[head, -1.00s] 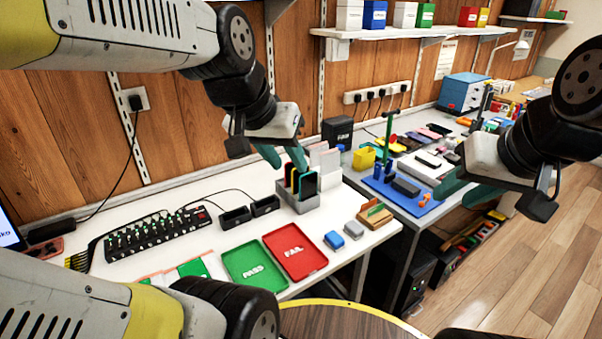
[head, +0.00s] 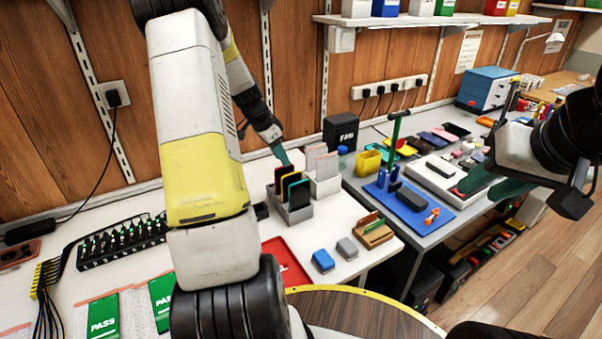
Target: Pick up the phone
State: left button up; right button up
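Several upright phones with dark faces stand in a grey slotted holder (head: 292,214) on the white table. The front phone (head: 299,194) has a teal edge, and the ones behind show yellow and orange edges. My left gripper (head: 281,155) has its teal fingertips just above the rear of the holder, beside the phones' upper edges. Its fingers overlap in this view, so I cannot tell its opening or whether it touches a phone. My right gripper (head: 494,186) has its teal fingers apart and empty, above the right-hand workbench.
The red tray (head: 289,266) is partly behind my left arm. Green PASS cards (head: 103,316) lie at the front left. A blue box (head: 323,261) and a grey box (head: 347,248) sit right of the tray. A blue mat (head: 437,216) lies on the right bench.

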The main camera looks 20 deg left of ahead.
aim_at(287, 172)
pick_arm(q)
jog(key=shift+w+a+f, duration=0.15)
jog(key=shift+f, duration=0.35)
jog(key=shift+w+a+f, duration=0.1)
jog(key=shift+w+f, duration=0.05)
jog(key=shift+f, duration=0.35)
jog(key=x, duration=0.7)
jog(key=shift+w+a, duration=0.1)
jog(key=shift+w, duration=0.1)
jog(key=shift+c, duration=0.3)
grip_shut()
